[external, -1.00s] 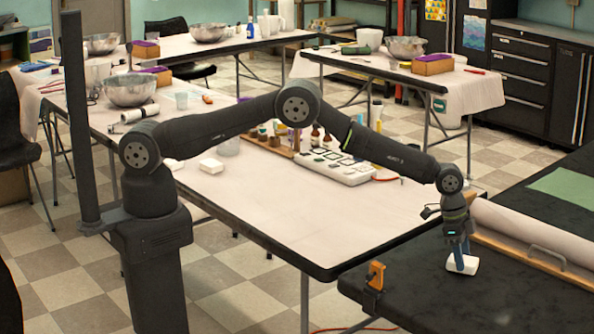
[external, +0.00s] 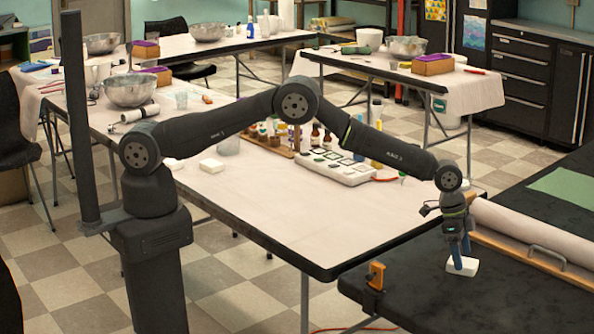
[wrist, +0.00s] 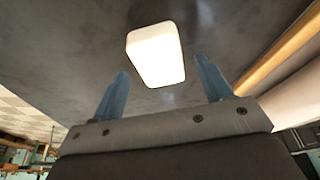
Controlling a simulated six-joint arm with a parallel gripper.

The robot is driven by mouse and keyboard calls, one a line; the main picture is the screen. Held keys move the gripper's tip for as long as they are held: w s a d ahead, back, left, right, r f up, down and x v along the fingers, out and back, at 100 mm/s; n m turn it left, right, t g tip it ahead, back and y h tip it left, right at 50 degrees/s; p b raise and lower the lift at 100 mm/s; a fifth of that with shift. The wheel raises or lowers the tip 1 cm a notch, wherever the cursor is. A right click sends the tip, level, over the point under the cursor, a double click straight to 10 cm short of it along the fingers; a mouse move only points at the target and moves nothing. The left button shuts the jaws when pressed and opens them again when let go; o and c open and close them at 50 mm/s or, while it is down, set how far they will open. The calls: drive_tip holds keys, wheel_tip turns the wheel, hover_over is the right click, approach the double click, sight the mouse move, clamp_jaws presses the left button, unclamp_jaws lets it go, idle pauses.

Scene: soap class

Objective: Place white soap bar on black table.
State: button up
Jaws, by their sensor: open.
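The white soap bar (external: 463,267) rests on the black table (external: 430,300), near its left side in the external view. In the wrist view the soap bar (wrist: 156,53) lies on the dark table top, just beyond the fingertips. My gripper (external: 460,256) is above the soap bar and points down. In the wrist view my gripper (wrist: 161,66) has its two blue fingers spread wide, with nothing held between them. Gaps show between the soap bar and both fingers.
A rolled sheet (external: 530,232) in a wooden frame lies on the black table behind the gripper. An orange clamp (external: 375,275) sits at its left edge. A green mat (external: 566,188) lies farther back. Another white bar (external: 211,166) is on the white-covered table (external: 300,225).

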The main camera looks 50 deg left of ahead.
drive_tip(key=v, duration=1.1)
drive_tip(key=shift+s+f, duration=0.1)
drive_tip(key=x, duration=1.2)
drive_tip(key=shift+r, duration=1)
